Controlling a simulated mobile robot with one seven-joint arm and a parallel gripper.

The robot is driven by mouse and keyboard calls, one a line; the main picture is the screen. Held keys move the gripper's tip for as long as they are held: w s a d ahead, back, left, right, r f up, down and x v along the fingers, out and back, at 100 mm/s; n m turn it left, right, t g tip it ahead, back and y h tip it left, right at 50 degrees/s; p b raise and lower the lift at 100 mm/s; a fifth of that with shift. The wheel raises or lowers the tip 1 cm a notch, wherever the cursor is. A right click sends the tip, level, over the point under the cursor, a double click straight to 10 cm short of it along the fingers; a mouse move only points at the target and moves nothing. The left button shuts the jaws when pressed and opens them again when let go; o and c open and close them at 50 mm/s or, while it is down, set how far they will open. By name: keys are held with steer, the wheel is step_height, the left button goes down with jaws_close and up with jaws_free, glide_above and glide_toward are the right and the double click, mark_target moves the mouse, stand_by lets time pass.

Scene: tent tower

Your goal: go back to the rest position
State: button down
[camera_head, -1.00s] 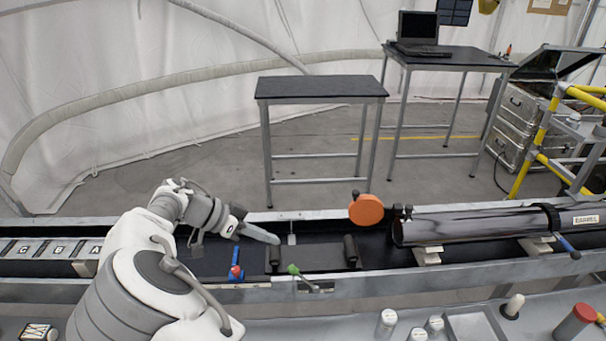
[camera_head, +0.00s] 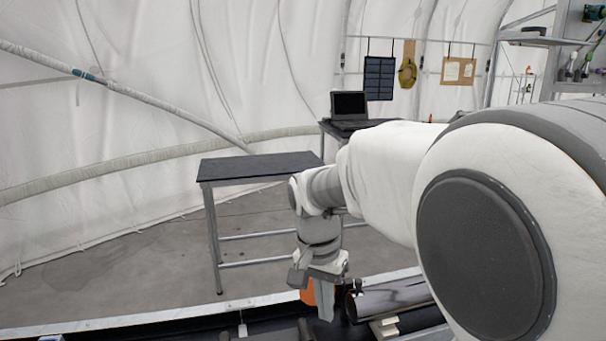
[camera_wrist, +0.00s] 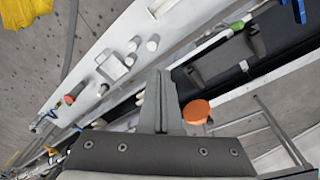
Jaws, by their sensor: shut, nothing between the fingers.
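My gripper (camera_head: 325,300) hangs pointing down at the end of my arm, in the lower middle of the head view. In the wrist view my gripper (camera_wrist: 160,75) has its two fingers together with nothing between them. It is above the long trough, clear of the objects there. An orange disc (camera_head: 308,292) shows partly behind my gripper in the head view. The orange disc is also right of the fingers in the wrist view (camera_wrist: 196,111). My arm covers much of the right half of the head view.
A dark-topped table (camera_head: 255,167) stands behind the trough. A laptop (camera_head: 349,108) sits on a second table, partly hidden by my arm. A dark tube (camera_head: 395,297) lies in the trough. A green-tipped lever (camera_wrist: 237,25) shows in the wrist view. The floor (camera_head: 120,265) at left is clear.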

steer(key=s+d+r+n+t, duration=0.2)
steer(key=s+d, duration=0.3)
steer(key=s, duration=0.3)
steer(key=s+d+r+n+t+y, duration=0.1)
steer(key=s+d+r+n+t, duration=0.2)
steer(key=s, duration=0.5)
steer(key=shift+s+d+r+n, duration=0.3)
steer(key=shift+s+d+r, duration=0.15)
steer(key=shift+d, duration=0.7)
